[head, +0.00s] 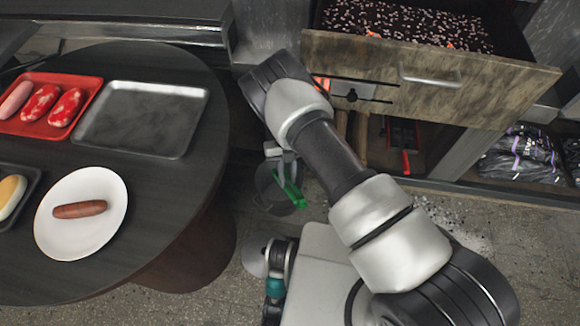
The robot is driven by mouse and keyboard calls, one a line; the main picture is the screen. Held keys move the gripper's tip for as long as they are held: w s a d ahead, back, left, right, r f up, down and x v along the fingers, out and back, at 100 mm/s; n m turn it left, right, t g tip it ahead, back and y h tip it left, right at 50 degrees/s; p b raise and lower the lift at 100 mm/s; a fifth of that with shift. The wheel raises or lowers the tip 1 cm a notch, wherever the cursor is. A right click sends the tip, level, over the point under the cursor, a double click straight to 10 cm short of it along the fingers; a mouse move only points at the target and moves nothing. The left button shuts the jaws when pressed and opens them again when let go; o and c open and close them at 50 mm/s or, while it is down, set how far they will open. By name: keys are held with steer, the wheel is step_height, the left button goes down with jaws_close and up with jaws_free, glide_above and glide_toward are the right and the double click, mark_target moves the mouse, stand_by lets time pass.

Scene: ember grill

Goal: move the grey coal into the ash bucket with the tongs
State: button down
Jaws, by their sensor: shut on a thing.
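My gripper (284,160) is seen only in part, below the bend of my arm beside the table. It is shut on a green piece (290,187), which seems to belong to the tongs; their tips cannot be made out. A dark round shape (263,188) shows just behind the green piece, and I cannot tell whether it is the ash bucket. The pulled-out drawer (480,88) at the top right holds a bed of small dark coals (410,24) with a few glowing orange spots. I cannot pick out the grey coal; no tong tip touching a coal is visible.
The round dark table (185,185) at left bears a red tray (20,124) of sausages, an empty grey tray (145,118) and a white plate (112,225) with one sausage. Dark bags (520,158) lie on the low shelf at right. Pale ash is scattered on the floor.

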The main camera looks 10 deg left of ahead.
steer(key=shift+w, duration=0.1)
step_height(320, 180, down, 8)
steer(key=b, duration=0.4)
stand_by(0.4)
steer(key=c, duration=1.6)
jaws_free()
steer(key=shift+r, duration=0.15)
step_height(320, 180, up, 6)
steer(key=p, duration=0.3)
